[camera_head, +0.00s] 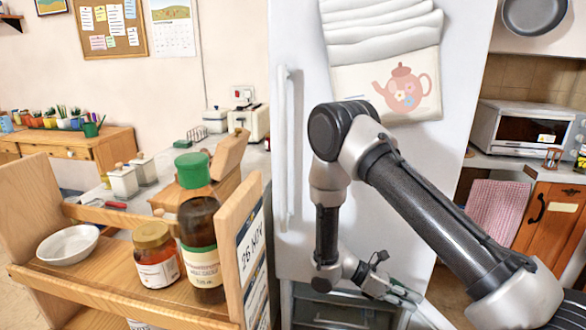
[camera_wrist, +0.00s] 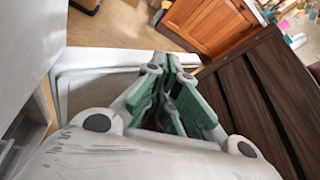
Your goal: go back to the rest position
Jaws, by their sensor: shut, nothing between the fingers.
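My gripper (camera_head: 408,294) is low in front of the white fridge (camera_head: 310,150) in the head view, at the end of my bent arm. In the wrist view my gripper (camera_wrist: 172,68) shows its grey fingers and green pads brought together, with nothing between them. The fingers point away from the camera, past a white edge, toward the floor and a wooden cabinet.
A wooden cart (camera_head: 120,293) at the left holds a green-capped bottle (camera_head: 201,240), a jar (camera_head: 156,258) and a white bowl (camera_head: 67,245). An orange cabinet (camera_head: 548,222) stands at the right beneath a toaster oven (camera_head: 520,128). Dark slatted wood (camera_wrist: 265,95) lies right of the fingers.

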